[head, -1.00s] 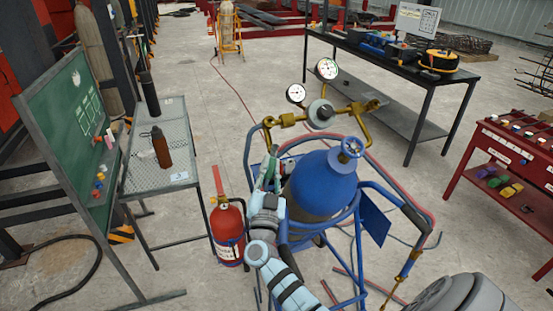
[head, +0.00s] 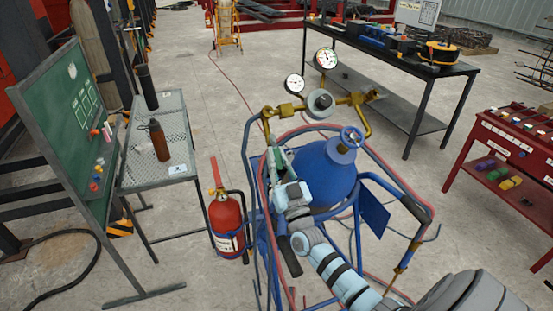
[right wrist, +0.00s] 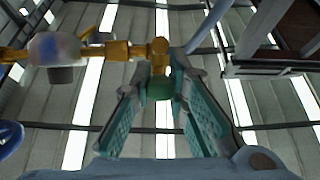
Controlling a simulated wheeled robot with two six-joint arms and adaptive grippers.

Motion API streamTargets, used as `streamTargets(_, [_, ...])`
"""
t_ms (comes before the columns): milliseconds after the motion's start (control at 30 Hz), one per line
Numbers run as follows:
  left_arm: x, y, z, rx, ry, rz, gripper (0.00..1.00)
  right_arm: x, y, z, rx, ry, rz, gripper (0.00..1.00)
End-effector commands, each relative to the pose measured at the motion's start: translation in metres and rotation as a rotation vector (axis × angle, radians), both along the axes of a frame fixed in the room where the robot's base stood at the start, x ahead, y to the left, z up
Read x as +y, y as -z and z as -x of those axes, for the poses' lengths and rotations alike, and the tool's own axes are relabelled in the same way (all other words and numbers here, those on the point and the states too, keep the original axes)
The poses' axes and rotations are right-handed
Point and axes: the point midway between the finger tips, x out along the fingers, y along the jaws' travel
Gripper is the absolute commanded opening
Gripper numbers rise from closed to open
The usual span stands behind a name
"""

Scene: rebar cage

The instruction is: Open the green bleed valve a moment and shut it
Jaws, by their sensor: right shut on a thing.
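The green bleed valve (right wrist: 160,88) shows in the right wrist view as a round green knob under the brass regulator fittings (right wrist: 125,50). My right gripper (right wrist: 159,90) has its two teal fingers closed on the knob's two sides. In the head view my right gripper (head: 275,155) is at the left of the blue gas cylinder (head: 325,172), below the left end of the brass regulator (head: 288,110). The knob cannot be made out there behind the fingers. Two round gauges (head: 326,58) stand above the regulator. My left gripper is not in view.
The cylinder stands in a blue tube cart (head: 375,215) with red hoses looped around it. A red fire extinguisher (head: 227,222) stands just left of it. A mesh table (head: 150,172) is at the left, a dark workbench (head: 400,60) behind, a red cabinet (head: 515,150) right.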

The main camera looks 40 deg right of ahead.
Motion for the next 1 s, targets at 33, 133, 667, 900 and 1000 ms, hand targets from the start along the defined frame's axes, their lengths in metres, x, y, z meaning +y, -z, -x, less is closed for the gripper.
streamTargets(33, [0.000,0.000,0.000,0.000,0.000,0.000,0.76,0.000,-0.003,0.000,-0.007,0.000,0.002,0.00])
streamTargets(133, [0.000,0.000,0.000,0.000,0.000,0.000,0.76,0.000,-0.004,0.000,-0.008,0.001,0.002,0.00])
streamTargets(667, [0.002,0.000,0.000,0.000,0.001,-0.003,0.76,0.000,0.000,0.001,-0.003,0.001,0.000,0.35])
streamTargets(900, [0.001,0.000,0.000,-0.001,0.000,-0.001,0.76,0.011,0.023,0.041,0.002,0.000,0.000,0.35])
streamTargets(1000, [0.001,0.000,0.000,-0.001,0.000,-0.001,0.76,0.018,0.036,0.066,0.001,0.001,0.000,0.35])
